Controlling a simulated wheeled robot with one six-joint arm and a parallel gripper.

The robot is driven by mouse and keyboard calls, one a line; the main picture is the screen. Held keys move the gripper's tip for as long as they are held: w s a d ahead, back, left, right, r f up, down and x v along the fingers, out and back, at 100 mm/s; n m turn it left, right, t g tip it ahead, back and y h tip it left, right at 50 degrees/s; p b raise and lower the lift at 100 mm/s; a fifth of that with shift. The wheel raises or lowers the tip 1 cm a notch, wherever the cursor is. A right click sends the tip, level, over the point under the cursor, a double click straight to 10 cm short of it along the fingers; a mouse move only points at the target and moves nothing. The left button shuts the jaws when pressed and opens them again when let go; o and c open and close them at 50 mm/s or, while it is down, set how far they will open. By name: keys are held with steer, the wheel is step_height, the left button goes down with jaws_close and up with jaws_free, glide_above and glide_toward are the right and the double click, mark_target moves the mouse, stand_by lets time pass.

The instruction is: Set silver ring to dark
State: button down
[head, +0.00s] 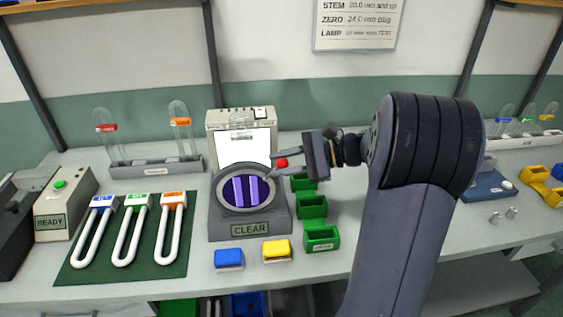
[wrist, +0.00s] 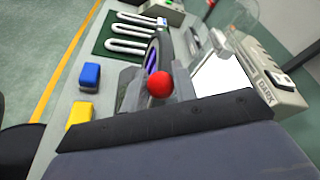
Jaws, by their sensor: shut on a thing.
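The silver ring (head: 219,199) surrounds a round window with purple upright shapes (head: 246,191) on a dark grey stand. A plate on the stand's front reads CLEAR (head: 250,229). A red ball knob (head: 282,163) is at the ring's upper right; any link between them is hard to make out. My gripper (head: 285,164) reaches in from the right and is shut on the red knob. In the wrist view the knob (wrist: 160,85) sits between the fingertips (wrist: 156,88), with the ring seen edge-on (wrist: 152,55) just beyond.
A beige box with a white lit panel (head: 243,148) stands behind the ring. Blue (head: 229,258) and yellow (head: 276,250) blocks lie in front, green bins (head: 322,238) to the right. White U-tubes (head: 132,232) lie on a green mat at left. A tube rack (head: 152,168) stands behind them.

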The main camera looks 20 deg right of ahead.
steer(key=shift+d+f, duration=0.1)
steer(key=shift+f, duration=0.35)
steer(key=c, duration=1.3)
jaws_free()
steer(key=shift+w+d, duration=0.1)
steer(key=shift+d, duration=0.05)
steer(key=shift+o, duration=0.7)
steer(key=shift+r, duration=0.15)
steer(key=v, duration=1)
steer(key=shift+d+r+b, duration=0.15)
steer(key=shift+d+b, duration=0.15)
steer(key=shift+b, duration=0.05)
steer(key=x, duration=1)
steer(key=shift+a+p, duration=0.4)
steer(key=shift+a, duration=0.15)
